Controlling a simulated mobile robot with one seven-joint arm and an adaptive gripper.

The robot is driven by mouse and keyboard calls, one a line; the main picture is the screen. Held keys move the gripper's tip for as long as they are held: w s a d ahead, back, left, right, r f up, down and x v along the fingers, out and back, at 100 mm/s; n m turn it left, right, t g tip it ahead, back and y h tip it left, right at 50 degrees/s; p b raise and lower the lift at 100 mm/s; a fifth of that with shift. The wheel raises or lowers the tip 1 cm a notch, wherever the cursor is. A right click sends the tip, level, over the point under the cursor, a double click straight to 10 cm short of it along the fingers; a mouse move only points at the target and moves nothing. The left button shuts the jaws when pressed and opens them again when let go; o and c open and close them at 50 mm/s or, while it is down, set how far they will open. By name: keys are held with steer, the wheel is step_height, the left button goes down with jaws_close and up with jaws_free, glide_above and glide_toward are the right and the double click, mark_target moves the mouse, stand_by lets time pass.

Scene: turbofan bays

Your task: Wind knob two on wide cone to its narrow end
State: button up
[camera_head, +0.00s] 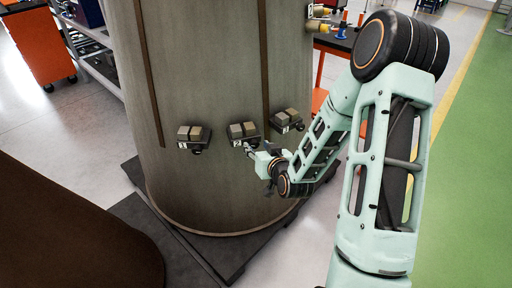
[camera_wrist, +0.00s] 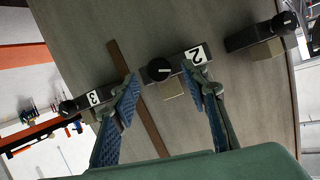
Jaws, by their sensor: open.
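The wide cone (camera_head: 205,75) is a tall grey-brown body with dark vertical strips, standing on a dark base. It carries three small boxes labelled 1, 2 and 3. Box two (camera_head: 240,131) is the middle one. In the wrist view, its black round knob two (camera_wrist: 158,70) sits beside the white "2" label, with a small pale mark on its face that is hard to read. My gripper (camera_head: 254,150) is just in front of box two. In the wrist view, its open blue-padded fingers (camera_wrist: 163,82) flank the knob, apart from it, and hold nothing.
Box one (camera_head: 190,136) and box three (camera_head: 288,119) sit on either side on the same cone. A dark brown rounded body (camera_head: 65,235) fills the lower left. An orange cabinet (camera_head: 38,45) and a grey rack stand behind. Green floor at right is clear.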

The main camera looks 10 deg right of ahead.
steer(key=shift+x, duration=1.1)
jaws_close()
